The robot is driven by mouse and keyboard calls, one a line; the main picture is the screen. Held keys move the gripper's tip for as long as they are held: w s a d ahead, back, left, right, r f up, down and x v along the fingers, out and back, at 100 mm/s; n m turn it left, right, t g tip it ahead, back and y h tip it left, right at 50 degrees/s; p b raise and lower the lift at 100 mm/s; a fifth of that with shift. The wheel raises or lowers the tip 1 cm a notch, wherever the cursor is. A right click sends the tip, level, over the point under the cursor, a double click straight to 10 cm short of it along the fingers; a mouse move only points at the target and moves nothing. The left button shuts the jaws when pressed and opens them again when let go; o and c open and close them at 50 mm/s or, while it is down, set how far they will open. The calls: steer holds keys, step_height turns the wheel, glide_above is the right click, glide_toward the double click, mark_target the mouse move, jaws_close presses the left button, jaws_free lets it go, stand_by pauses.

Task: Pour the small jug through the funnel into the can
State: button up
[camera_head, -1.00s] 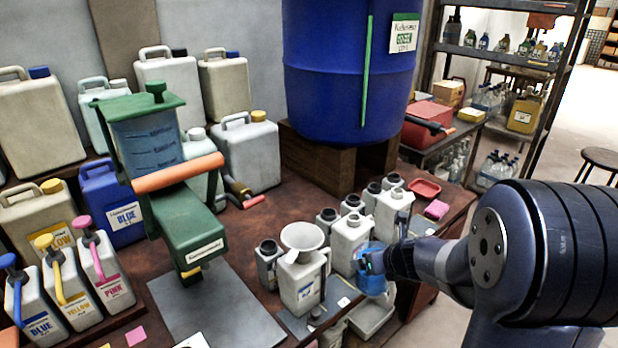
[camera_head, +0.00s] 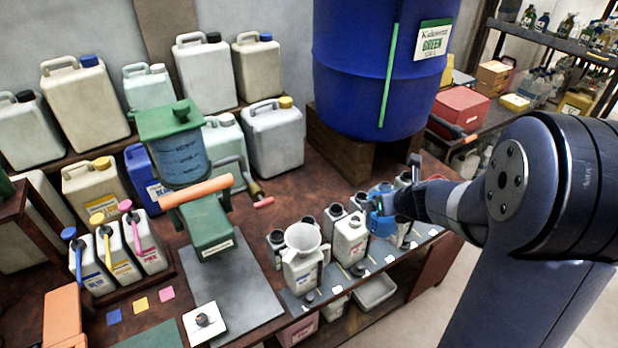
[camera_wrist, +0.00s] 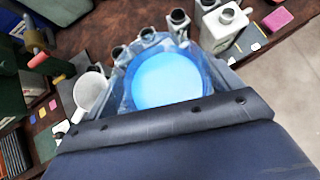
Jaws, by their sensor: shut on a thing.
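The small jug (camera_head: 380,201) is translucent blue. My gripper (camera_head: 388,204) is shut on it and holds it up in front of the cans right of the funnel. In the wrist view the jug (camera_wrist: 168,78) is seen from above with bright blue liquid inside. The white funnel (camera_head: 303,237) stands in the mouth of a pale can (camera_head: 302,274) with a handle, at the bench's front. The funnel also shows in the wrist view (camera_wrist: 89,91), left of the jug. The jug is apart from the funnel. The fingertips are mostly hidden.
Another pale can (camera_head: 349,240) stands just right of the funnel can, with several small dark-mouthed containers behind. A green press (camera_head: 208,220) stands left. A large blue barrel (camera_head: 375,70) is behind.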

steer(key=shift+s+a+r+n+y+b, duration=0.1)
steer(key=shift+s+r+n+y+b, duration=0.1)
steer(key=shift+n+y+b, duration=0.25)
steer(key=n, duration=0.1)
steer(key=n+g+y, duration=0.1)
steer(key=a+n+y, duration=0.1)
steer(key=shift+s+f+g, duration=0.3)
steer(key=shift+s, duration=0.05)
steer(key=s+a+f+n+g+h, duration=0.1)
steer(key=s+a+n+g, duration=0.2)
steer(key=n+g, duration=0.5)
steer(key=s+a+f+n+g+h, duration=0.2)
steer(key=s+a+n+g, duration=0.2)
steer(key=n, duration=1.4)
steer(key=a+g, duration=0.2)
steer(key=g, duration=0.1)
steer(key=shift+a+f+g, duration=0.15)
steer(key=shift+a+g, duration=0.1)
steer(key=shift+g, duration=0.15)
steer(key=shift+w+h, duration=0.1)
steer(key=shift+h, duration=0.15)
